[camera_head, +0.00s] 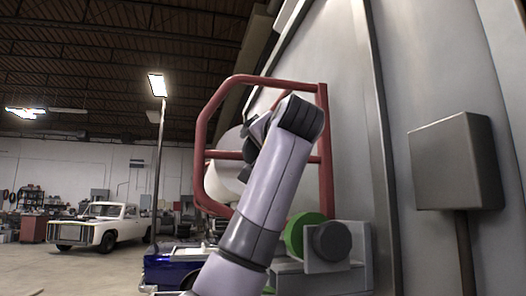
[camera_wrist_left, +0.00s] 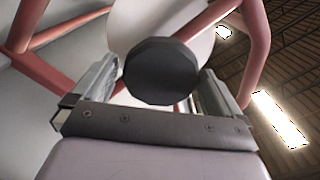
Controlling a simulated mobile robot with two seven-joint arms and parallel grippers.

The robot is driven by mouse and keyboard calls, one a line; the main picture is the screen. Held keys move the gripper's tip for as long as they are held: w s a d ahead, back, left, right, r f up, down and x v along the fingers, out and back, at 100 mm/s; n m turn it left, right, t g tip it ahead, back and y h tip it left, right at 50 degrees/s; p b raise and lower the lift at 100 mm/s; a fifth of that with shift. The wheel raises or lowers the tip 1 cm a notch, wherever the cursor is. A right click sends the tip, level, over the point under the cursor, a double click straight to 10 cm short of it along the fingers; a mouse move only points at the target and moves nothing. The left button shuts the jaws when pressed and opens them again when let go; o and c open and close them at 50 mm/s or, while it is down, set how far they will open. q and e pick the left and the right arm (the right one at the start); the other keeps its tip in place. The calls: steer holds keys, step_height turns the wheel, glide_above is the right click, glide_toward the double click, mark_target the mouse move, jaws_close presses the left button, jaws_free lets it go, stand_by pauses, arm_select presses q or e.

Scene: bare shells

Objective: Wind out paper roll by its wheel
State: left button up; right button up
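The white paper roll (camera_head: 222,178) sits inside a red tube frame (camera_head: 325,150) in the head view, partly hidden by my left arm. In the left wrist view the roll's pale round end (camera_wrist_left: 125,25) shows behind a dark faceted wheel (camera_wrist_left: 160,72). My left gripper (camera_head: 252,138) is beside the roll in the head view, mostly hidden by its own wrist. In the left wrist view the left gripper (camera_wrist_left: 157,88) has its fingers wide apart, one on each side of the wheel. Contact with the wheel cannot be told. My right gripper is not in view.
A green roll (camera_head: 303,228) with a dark round knob (camera_head: 333,241) is low beside the frame. A grey wall panel (camera_head: 445,60) and a grey box on a post (camera_head: 457,162) stand at the right. A white pickup (camera_head: 98,226) is far left, with open floor before it.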

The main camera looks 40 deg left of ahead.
arm_select(q)
steer(key=b+v, duration=0.2)
steer(key=v, duration=0.5)
steer(key=shift+d, duration=0.1)
stand_by(0.5)
